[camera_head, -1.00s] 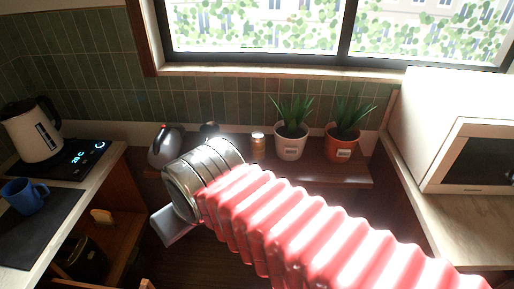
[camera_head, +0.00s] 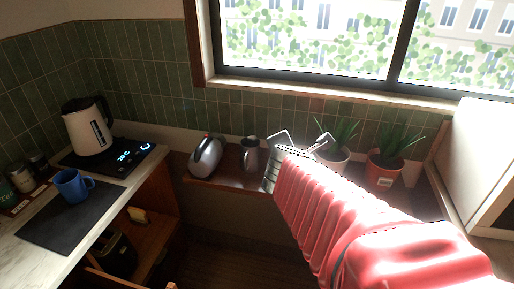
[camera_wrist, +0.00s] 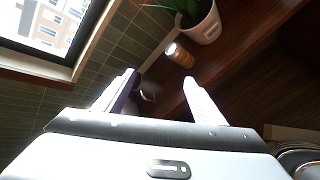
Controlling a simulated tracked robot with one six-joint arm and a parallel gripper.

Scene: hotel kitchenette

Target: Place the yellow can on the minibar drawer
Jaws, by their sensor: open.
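The yellow can (camera_wrist: 180,55) stands on the dark wooden shelf in the wrist view, beside a white plant pot, its top brightly lit. In the head view it is hidden behind my gripper. My gripper (camera_head: 302,140) is raised over the shelf in front of the white pot. In the wrist view my gripper (camera_wrist: 158,78) has its fingers spread with nothing held, and the can lies beyond the right fingertip, apart from it. At lower left, under the counter, is an open wooden compartment (camera_head: 155,240); I cannot tell whether the wooden edge below it (camera_head: 100,279) is the minibar drawer.
The left counter holds a kettle (camera_head: 88,127) and a blue mug (camera_head: 72,185). A white microwave (camera_head: 475,150) bounds the right.

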